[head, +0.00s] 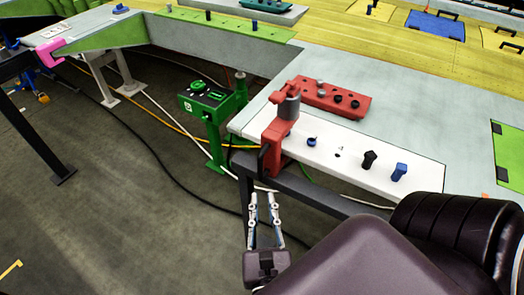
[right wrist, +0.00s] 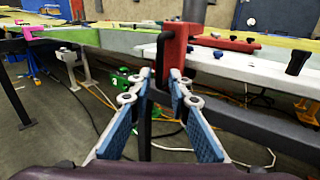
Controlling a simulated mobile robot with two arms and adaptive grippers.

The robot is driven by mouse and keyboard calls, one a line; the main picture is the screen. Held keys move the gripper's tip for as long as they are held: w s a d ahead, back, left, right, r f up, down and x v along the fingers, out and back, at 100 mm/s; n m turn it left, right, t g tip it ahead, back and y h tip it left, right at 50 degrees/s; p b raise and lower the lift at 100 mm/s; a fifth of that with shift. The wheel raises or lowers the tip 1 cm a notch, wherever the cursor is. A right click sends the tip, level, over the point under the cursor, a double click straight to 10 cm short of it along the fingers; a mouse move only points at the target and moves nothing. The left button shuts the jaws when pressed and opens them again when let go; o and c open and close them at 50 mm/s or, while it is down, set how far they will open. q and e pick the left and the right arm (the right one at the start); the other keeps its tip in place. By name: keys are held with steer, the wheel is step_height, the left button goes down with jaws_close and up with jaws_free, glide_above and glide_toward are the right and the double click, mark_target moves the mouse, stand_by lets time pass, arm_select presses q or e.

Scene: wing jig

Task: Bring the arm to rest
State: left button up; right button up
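My right gripper (head: 265,212) hangs over the floor in front of the table edge, below the red clamp-like block. Its two fingers are apart with nothing between them. In the right wrist view the right gripper (right wrist: 150,110) also shows open, its blue-padded fingers facing each other, with a dark table leg behind the gap. My right arm (head: 360,255) fills the lower right of the head view. My left gripper is in neither view.
A white board (head: 355,160) with several knobs lies along the table edge, a red upright block (head: 276,140) at its left end. A red plate (head: 335,98) lies behind. A green stand (head: 212,115) and cables occupy the floor. Open floor (head: 120,190) lies to the left.

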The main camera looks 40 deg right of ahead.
steer(key=shift+s+a, duration=0.2)
steer(key=shift+s, duration=0.05)
stand_by(0.3)
steer(key=w+a+f+n+y+b, duration=0.2)
steer(key=a+f+n+y, duration=0.35)
steer(key=f+n, duration=0.7)
steer(key=w+a+f+n+y+b, duration=0.1)
steer(key=a+f+n+y, duration=0.5)
steer(key=f+n, duration=0.65)
steer(key=s+f+n+g+y+b, duration=0.1)
steer(key=s+f+n+g, duration=0.2)
steer(key=f, duration=0.7)
steer(key=s+f+n+g+b, duration=0.15)
steer(key=s+f+n, duration=0.3)
steer(key=f, duration=0.45)
steer(key=s+d+f+n+g+h, duration=0.1)
steer(key=s+d+f+n+g, duration=0.3)
steer(key=s+f, duration=0.6)
steer(key=s+d+f+n+g+h+b, duration=0.1)
steer(key=s+d+f+n+g, duration=0.4)
steer(key=s+d+f+n, duration=0.3)
steer(key=s+f+n, duration=0.1)
steer(key=s+f, duration=0.1)
steer(key=s, duration=0.1)
steer(key=shift+s+b, duration=0.25)
steer(key=shift+b, duration=0.05)
